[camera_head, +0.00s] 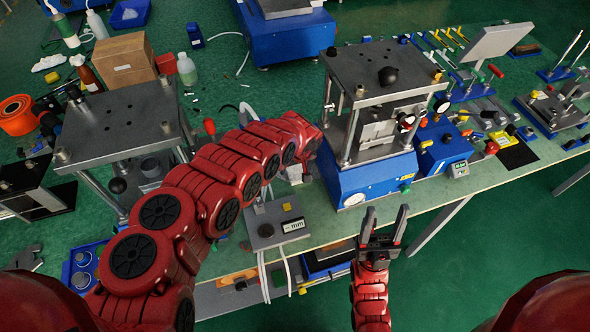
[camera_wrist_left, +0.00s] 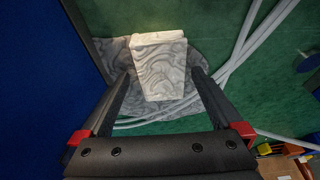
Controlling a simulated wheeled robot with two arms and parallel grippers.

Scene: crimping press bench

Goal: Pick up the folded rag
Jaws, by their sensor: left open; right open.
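The folded rag (camera_wrist_left: 160,65) is a pale grey-white piece with wavy dark markings. It is in the upper middle of the left wrist view, on a darker patterned patch (camera_wrist_left: 205,55) over the green surface. My left gripper (camera_wrist_left: 161,78) is open, with its two fingers reaching toward the rag's left and right sides. I cannot tell whether they touch it. In the head view my left arm reaches to the middle of the bench and its fingers are largely hidden. My right gripper (camera_head: 385,211) is open and empty at the front edge of the bench.
A blue-based press (camera_head: 378,183) stands right of my left arm's end. A grey gauge box (camera_head: 277,224) sits near the front edge. White tubes (camera_wrist_left: 240,50) run right of the rag, and a blue wall (camera_wrist_left: 40,80) is at its left. Another press (camera_head: 115,122) stands left.

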